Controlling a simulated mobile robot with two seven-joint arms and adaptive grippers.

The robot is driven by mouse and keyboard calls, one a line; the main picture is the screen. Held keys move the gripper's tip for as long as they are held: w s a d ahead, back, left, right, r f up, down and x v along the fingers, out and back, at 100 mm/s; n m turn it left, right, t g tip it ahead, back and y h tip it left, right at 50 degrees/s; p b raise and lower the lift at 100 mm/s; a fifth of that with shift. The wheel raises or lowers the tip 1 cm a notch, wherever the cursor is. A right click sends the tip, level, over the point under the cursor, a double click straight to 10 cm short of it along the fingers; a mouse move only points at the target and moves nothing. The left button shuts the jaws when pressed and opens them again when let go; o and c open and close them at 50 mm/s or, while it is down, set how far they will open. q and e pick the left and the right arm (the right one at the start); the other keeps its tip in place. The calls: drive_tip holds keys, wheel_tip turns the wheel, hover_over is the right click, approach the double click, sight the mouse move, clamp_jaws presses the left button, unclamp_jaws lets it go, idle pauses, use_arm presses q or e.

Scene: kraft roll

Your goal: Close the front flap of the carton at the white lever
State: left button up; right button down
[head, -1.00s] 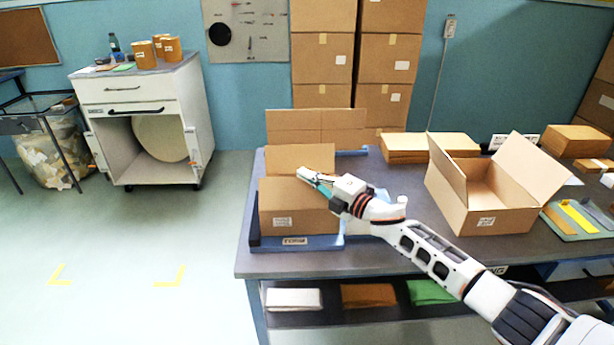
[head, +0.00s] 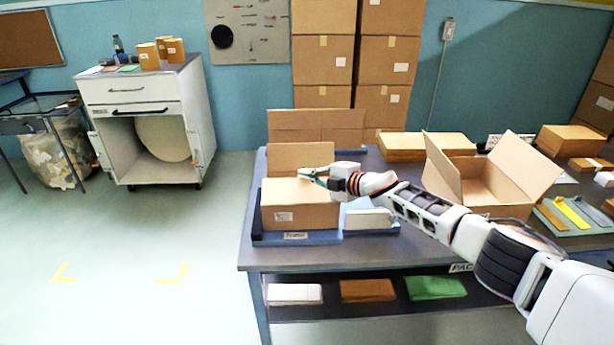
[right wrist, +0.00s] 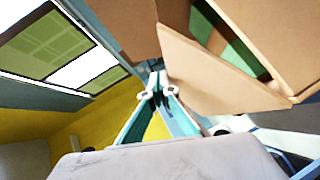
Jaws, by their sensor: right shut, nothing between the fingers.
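The carton (head: 299,218) sits on a blue base at the left of the bench, with a white lever-like part (head: 368,218) beside it on the right. Its front flap (head: 295,190) leans inward over the opening; whether it lies fully flat I cannot tell. A back flap (head: 300,156) stands upright. My right gripper (head: 306,175) is shut and empty, above the carton by the front flap's inner edge; contact is unclear. In the right wrist view its fingertips (right wrist: 157,85) are together beside brown cardboard panels (right wrist: 215,72), with green showing in a gap. My left gripper is not in view.
A second, open carton (head: 487,180) stands to the right, behind my right arm. Flat cardboard stacks (head: 425,145) lie at the back of the bench. A tall divided cardboard piece (head: 315,125) stands behind the carton. The floor at left is clear.

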drive_tip(key=shift+w+a+f+m+g+b, duration=0.1)
drive_tip(key=shift+w+f+m+g+b, duration=0.25)
drive_tip(key=shift+f+g, duration=0.2)
drive_tip(key=shift+w+f+b, duration=0.2)
drive_tip(key=shift+f+b, duration=0.1)
drive_tip(key=shift+f, duration=0.25)
drive_tip(key=shift+r, duration=0.15)
drive_tip(key=shift+r+p, duration=0.65)
drive_tip(key=shift+r, duration=0.05)
